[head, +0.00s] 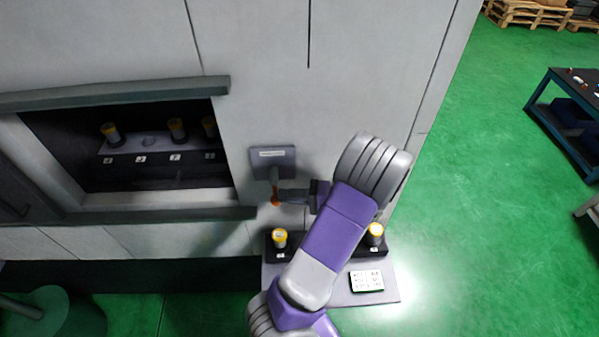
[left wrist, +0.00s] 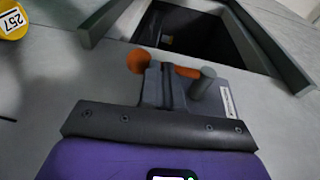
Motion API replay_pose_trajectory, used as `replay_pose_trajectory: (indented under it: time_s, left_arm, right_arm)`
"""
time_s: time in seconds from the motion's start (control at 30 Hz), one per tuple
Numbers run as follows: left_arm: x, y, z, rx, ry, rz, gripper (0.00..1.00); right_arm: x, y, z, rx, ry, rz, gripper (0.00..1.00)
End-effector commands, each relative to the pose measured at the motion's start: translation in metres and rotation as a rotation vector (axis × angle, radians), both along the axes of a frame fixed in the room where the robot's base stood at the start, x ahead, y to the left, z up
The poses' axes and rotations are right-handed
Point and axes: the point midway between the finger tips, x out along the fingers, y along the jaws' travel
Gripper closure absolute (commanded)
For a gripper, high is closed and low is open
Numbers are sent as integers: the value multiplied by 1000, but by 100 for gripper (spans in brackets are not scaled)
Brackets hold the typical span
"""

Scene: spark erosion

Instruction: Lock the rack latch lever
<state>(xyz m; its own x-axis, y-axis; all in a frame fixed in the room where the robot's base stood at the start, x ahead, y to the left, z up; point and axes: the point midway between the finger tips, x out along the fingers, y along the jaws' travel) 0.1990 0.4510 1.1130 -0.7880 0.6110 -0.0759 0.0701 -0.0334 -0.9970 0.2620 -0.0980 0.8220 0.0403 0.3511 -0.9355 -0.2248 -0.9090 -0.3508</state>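The latch lever hangs down from a grey latch plate (head: 272,160) on the machine front, with an orange knob (head: 275,201) at its lower end. My left gripper (head: 283,196) reaches in from the right, its fingertips right at the lever just above the knob. In the left wrist view its fingers (left wrist: 162,85) are together at the middle. The orange knob (left wrist: 138,60) shows to their left, and the orange lever shaft (left wrist: 187,72) and grey pivot (left wrist: 203,84) to their right. I see no gap between the fingers; whether they touch the lever is unclear. My right gripper is out of view.
An open window holds a rack (head: 150,146) with several yellow-topped holders. Below the latch, a grey stand (head: 385,285) carries yellow-topped holders (head: 279,237) on both sides of my arm. A blue table (head: 560,110) stands far right; the green floor between is clear.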

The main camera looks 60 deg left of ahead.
Motion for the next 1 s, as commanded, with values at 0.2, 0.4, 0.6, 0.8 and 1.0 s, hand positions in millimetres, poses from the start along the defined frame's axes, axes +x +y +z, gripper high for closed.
replay_pose_trajectory:
  time_s: [0.2,0.4,0.6,0.8,1.0]
  left_arm:
    - [-1,0,-1,-3,1,5,100]
    - [9,-11,0,-1,1,4,100]
    - [39,-38,-1,1,-1,3,100]
    - [74,-64,-1,3,-1,5,100]
    - [94,-80,-1,1,0,8,100]
  right_arm:
    - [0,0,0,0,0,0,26]
    - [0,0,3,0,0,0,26]
    - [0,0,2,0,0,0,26]
    - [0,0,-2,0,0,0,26]
    - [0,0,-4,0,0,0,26]
